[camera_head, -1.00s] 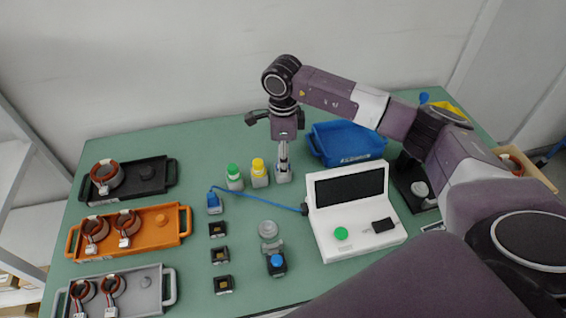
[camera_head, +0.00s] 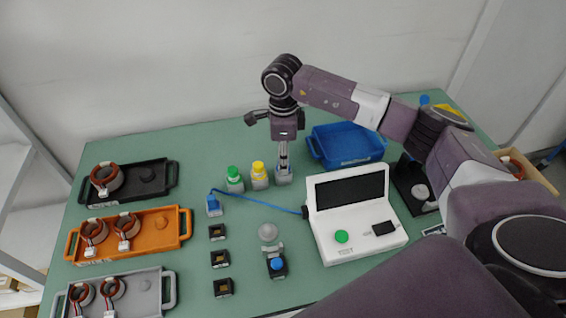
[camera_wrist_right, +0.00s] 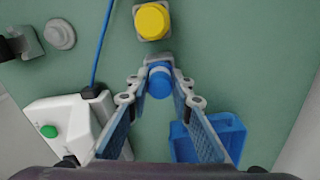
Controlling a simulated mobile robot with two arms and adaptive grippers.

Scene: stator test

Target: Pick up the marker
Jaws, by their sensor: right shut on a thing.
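The marker (camera_wrist_right: 160,82) has a blue top and stands upright between the fingers of my right gripper. In the head view my right gripper (camera_head: 283,158) points straight down at the back middle of the table. It is shut on the marker, whose pale square base (camera_head: 284,178) shows just below the fingertips. The wrist view shows the right gripper (camera_wrist_right: 160,92) with one finger on each side of the blue top. The marker's lower part is mostly hidden from above. My left gripper is not in view.
A yellow-capped bottle (camera_head: 259,176) and a green-capped bottle (camera_head: 234,180) stand close left of the marker. A blue tray (camera_head: 348,158) lies to the right, and a white device with a screen (camera_head: 352,222) is in front. Black, orange and grey trays line the left.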

